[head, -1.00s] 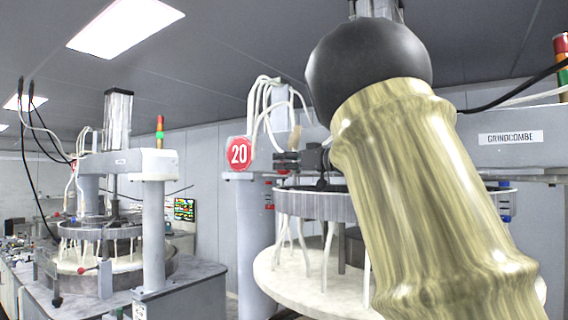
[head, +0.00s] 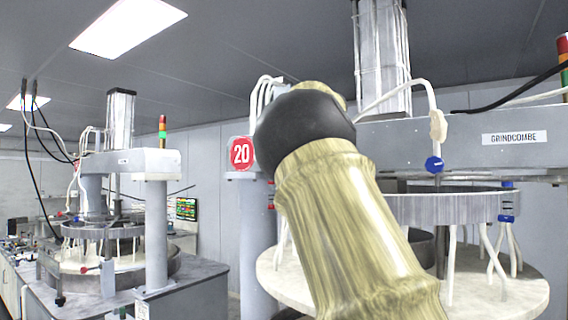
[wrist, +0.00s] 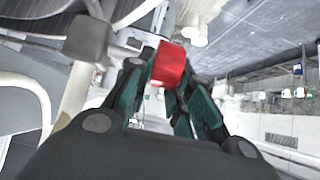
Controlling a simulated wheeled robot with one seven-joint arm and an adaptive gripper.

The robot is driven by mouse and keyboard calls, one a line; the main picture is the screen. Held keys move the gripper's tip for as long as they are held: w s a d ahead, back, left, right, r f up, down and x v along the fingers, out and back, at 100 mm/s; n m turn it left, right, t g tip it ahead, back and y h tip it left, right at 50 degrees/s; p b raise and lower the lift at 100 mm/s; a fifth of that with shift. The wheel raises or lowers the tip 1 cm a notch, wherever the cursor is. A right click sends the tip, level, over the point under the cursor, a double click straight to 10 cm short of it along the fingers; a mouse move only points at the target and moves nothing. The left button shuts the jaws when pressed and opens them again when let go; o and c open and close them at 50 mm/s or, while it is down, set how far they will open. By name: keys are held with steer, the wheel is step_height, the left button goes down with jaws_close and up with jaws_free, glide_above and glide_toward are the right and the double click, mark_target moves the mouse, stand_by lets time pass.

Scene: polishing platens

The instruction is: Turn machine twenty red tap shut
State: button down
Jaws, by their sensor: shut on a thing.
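The red tap (wrist: 171,64) shows in the wrist view as a red block between the fingertips of my gripper (wrist: 163,74). The teal-sided fingers are shut on it, one on each side. The tap's stem and the far side of its handle are hidden or unclear. In the head view, my arm covers the gripper and the held tap. Machine twenty carries a round red sign with a white 20 (head: 241,153), just left of my arm.
Blue taps (head: 433,165) (head: 507,201) are on machine twenty, right of my arm. White hoses hang around its ring (head: 455,208) above a pale round platen (head: 525,293). A grey beam (head: 465,140) runs above. Another machine (head: 155,220) stands at left.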

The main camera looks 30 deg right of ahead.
steer(key=shift+w+a+f+g+h, duration=0.1)
steer(key=shift+f+g+h, duration=0.15)
steer(key=shift+g, duration=0.5)
steer(key=shift+w+d+f+g+h, duration=0.15)
steer(key=shift+g+h, duration=0.15)
steer(key=shift+g, duration=0.4)
steer(key=shift+a+f+g+h, duration=0.15)
steer(key=shift+f+g+h, duration=0.1)
steer(key=shift+g, duration=0.5)
steer(key=shift+g+h, duration=0.3)
steer(key=shift+g, duration=0.3)
steer(key=c, duration=1.3)
jaws_free()
steer(key=shift+w, duration=0.15)
steer(key=shift+s+r, duration=0.2)
steer(key=shift+r, duration=0.4)
steer(key=shift+s+d, duration=0.2)
steer(key=shift+s, duration=0.15)
steer(key=shift+s, duration=0.1)
steer(key=shift+s+d, duration=0.75)
steer(key=shift+s, duration=0.95)
steer(key=shift+s+d, duration=0.7)
steer(key=shift+s, duration=1)
steer(key=shift+s+d, duration=0.75)
steer(key=shift+s, duration=0.95)
